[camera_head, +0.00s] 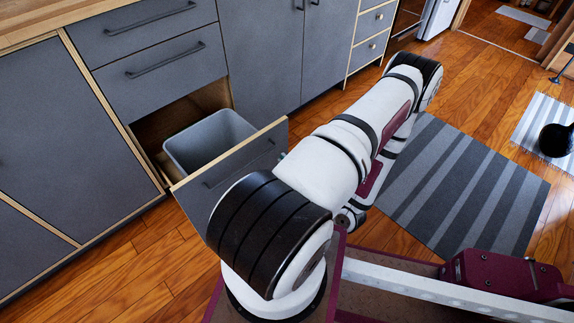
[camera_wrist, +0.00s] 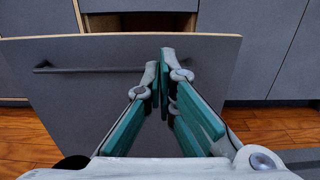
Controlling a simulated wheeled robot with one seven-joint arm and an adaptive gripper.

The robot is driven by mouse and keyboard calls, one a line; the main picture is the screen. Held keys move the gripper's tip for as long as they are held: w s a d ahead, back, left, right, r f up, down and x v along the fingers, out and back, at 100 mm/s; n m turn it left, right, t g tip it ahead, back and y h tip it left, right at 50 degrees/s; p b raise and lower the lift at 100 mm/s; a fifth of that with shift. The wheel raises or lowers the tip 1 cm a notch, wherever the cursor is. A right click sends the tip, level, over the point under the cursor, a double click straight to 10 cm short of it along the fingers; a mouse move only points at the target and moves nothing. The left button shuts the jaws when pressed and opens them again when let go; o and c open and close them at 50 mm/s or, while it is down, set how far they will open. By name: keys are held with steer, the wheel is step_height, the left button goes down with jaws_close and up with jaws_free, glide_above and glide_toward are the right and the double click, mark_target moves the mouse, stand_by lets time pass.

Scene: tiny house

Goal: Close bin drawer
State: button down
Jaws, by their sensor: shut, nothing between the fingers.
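The bin drawer (camera_head: 232,167) is pulled out from the lower cabinet, with a grey front, wood edges and a dark bar handle. A grey bin (camera_head: 208,140) sits inside it. In the wrist view the drawer front (camera_wrist: 100,105) fills the middle, and its handle (camera_wrist: 70,70) shows left of my fingers. My gripper (camera_wrist: 164,68) is shut and empty, its teal-padded fingers meeting at the tips in front of the drawer front's right half. I cannot tell whether the tips touch it. In the head view my arm hides most of the gripper and part of the drawer front.
Shut grey drawers (camera_head: 165,62) are above the opening, and shut cabinet doors (camera_head: 262,50) stand to its right. A striped rug (camera_head: 465,185) lies on the wooden floor (camera_head: 140,265) to the right of my arm. A dark round object (camera_head: 556,140) is at the far right.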

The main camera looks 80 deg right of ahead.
mark_target(257, 140)
steer(key=b+x, duration=0.2)
steer(key=x, duration=0.8)
steer(key=shift+w+d+b, duration=0.1)
steer(key=shift+w+b, duration=0.1)
steer(key=shift+b, duration=0.15)
